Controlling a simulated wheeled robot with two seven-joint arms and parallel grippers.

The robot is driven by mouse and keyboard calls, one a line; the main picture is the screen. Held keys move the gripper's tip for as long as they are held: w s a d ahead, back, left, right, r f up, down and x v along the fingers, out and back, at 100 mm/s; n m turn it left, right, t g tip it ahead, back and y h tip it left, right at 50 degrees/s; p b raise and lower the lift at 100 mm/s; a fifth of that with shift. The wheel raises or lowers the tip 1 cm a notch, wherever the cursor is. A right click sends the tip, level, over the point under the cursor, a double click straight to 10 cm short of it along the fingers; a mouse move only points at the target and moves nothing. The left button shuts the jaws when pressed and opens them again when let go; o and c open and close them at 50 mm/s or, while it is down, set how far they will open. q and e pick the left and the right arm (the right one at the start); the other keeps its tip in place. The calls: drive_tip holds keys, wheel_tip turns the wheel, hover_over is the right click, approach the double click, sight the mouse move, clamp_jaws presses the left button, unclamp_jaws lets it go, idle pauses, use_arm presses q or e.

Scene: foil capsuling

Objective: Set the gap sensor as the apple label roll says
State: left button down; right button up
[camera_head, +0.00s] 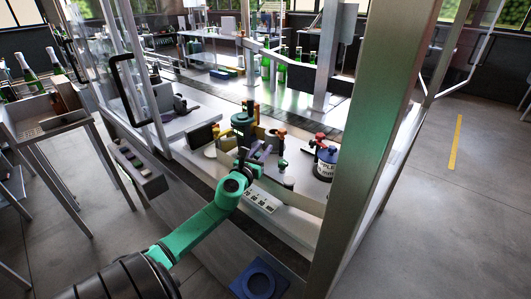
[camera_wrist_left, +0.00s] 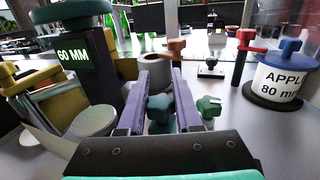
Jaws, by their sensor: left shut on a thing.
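The apple label roll (camera_head: 325,168) is a white roll with a blue knob on top, at the right of the machine. In the left wrist view the roll (camera_wrist_left: 283,84) reads "APPLE 80 mm". A dark post with a dark green round cap (camera_head: 241,119) carries a lit display (camera_wrist_left: 73,54) that reads "60 MM". My left gripper (camera_wrist_left: 158,88) has its purple fingers on either side of a teal knob (camera_wrist_left: 160,110) and is shut on it. It also shows in the head view (camera_head: 257,153). A second teal knob (camera_wrist_left: 208,107) stands just right of the fingers. My right gripper is not in view.
Posts with orange (camera_wrist_left: 176,46) and red (camera_wrist_left: 243,48) tops stand behind and beside the knobs. A clear door with a black handle (camera_head: 124,88) is at the left, a metal frame post (camera_head: 372,130) at the right.

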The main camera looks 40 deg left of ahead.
use_arm(q)
drive_tip(key=c, duration=0.6)
unclamp_jaws()
drive_tip(key=shift+a, duration=0.15)
drive_tip(key=shift+r, duration=0.1)
